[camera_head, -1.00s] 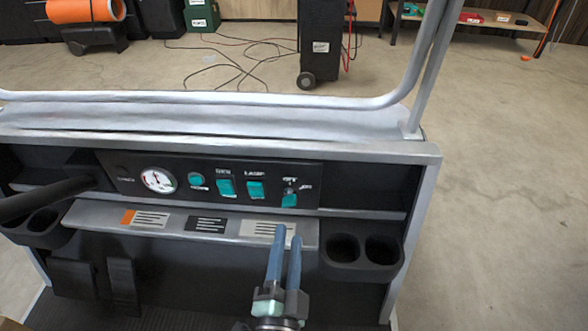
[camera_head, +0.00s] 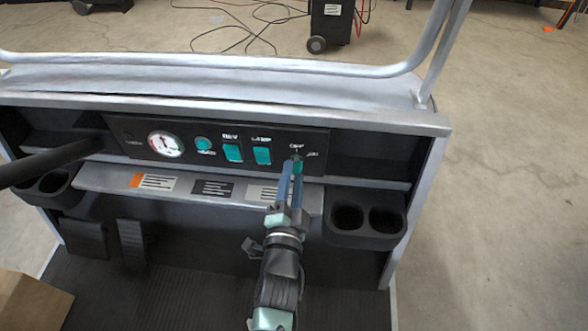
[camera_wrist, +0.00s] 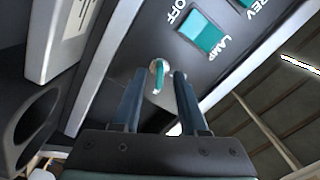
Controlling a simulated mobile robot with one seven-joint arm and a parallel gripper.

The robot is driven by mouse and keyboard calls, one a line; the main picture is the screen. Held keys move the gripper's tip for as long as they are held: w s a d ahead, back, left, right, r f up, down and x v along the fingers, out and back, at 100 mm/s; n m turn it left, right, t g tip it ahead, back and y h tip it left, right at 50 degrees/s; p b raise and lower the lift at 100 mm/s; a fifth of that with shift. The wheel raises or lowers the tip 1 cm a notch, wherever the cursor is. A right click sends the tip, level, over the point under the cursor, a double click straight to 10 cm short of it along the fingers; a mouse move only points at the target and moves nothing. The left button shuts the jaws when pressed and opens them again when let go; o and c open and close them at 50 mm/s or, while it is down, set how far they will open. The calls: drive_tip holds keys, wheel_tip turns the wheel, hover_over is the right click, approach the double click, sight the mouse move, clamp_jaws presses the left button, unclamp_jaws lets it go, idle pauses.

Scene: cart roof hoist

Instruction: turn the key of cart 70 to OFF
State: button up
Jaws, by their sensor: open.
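The dash panel (camera_head: 110,131) of the cart carries a small teal key (camera_head: 297,168) at its right end, with OFF printed above it and ON to its right. My gripper (camera_head: 291,164) reaches up to the key from below, and its blue fingers partly cover it in the head view. In the wrist view the key (camera_wrist: 158,76) sits on a round metal lock between the tips of my gripper (camera_wrist: 160,74). The fingers are open, with a gap showing on both sides of the key. I cannot tell which mark the key points to.
Left of the key are the teal LAMP switch (camera_head: 262,156), the REV switch (camera_head: 232,153), a round button (camera_head: 204,144) and a gauge (camera_head: 166,145). A ledge with labels (camera_head: 90,179) runs below. Cup holders (camera_head: 366,221) stand out at the right. A roof post (camera_head: 441,52) rises behind.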

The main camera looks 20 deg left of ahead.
drive_tip(key=shift+w+a, duration=0.1)
drive_tip(key=shift+w, duration=0.5)
clamp_jaws()
